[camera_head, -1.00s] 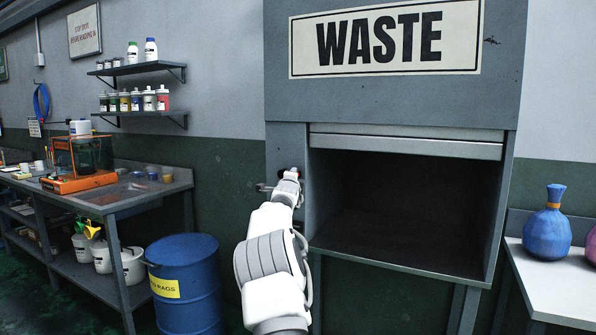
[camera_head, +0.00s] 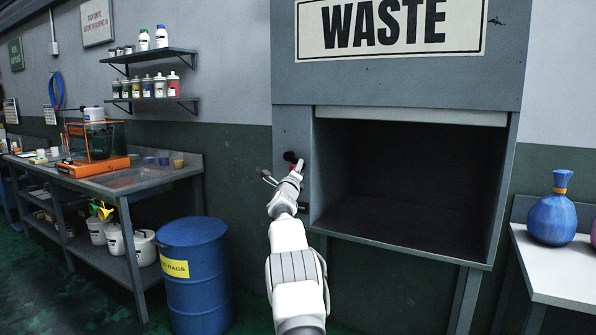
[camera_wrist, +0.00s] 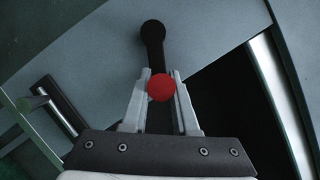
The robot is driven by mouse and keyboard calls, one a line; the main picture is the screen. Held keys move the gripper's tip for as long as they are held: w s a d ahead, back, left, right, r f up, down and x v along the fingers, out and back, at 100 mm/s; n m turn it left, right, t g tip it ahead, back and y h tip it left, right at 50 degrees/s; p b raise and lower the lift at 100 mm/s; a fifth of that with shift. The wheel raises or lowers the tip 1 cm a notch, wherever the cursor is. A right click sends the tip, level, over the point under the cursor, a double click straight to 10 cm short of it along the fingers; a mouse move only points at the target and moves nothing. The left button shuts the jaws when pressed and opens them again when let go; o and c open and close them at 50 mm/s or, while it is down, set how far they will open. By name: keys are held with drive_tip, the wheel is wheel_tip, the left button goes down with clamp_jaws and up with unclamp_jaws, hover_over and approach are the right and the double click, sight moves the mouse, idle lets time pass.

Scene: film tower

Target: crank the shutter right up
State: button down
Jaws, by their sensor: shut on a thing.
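The waste hatch has its shutter (camera_head: 411,116) showing only as a narrow strip along the top of the dark opening (camera_head: 410,185). The crank is on the grey panel left of the opening. In the wrist view its black arm (camera_wrist: 153,45) runs from a round black end at the top down to a red knob (camera_wrist: 160,87). My gripper (camera_head: 293,170) is at the crank. In the wrist view its fingers (camera_wrist: 160,95) are shut on the red knob, one on each side.
A blue drum (camera_head: 196,275) stands left of my arm, by a cluttered workbench (camera_head: 130,190). A grey lever (camera_head: 267,177) sticks out left of my gripper. A blue tied bag (camera_head: 552,215) stands on a white-topped table (camera_head: 560,272) at right.

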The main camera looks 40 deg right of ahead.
drive_tip(key=shift+a+r, duration=0.1)
drive_tip(key=shift+r, duration=0.05)
drive_tip(key=c, duration=0.7)
unclamp_jaws()
drive_tip(key=shift+w, duration=0.15)
drive_tip(key=shift+f, duration=0.25)
drive_tip(key=shift+s+a+f+b, duration=0.15)
drive_tip(key=shift+s+a+b, duration=0.15)
drive_tip(key=shift+b, duration=0.35)
drive_tip(key=shift+b+v, duration=0.9)
drive_tip(key=shift+v, duration=7.3)
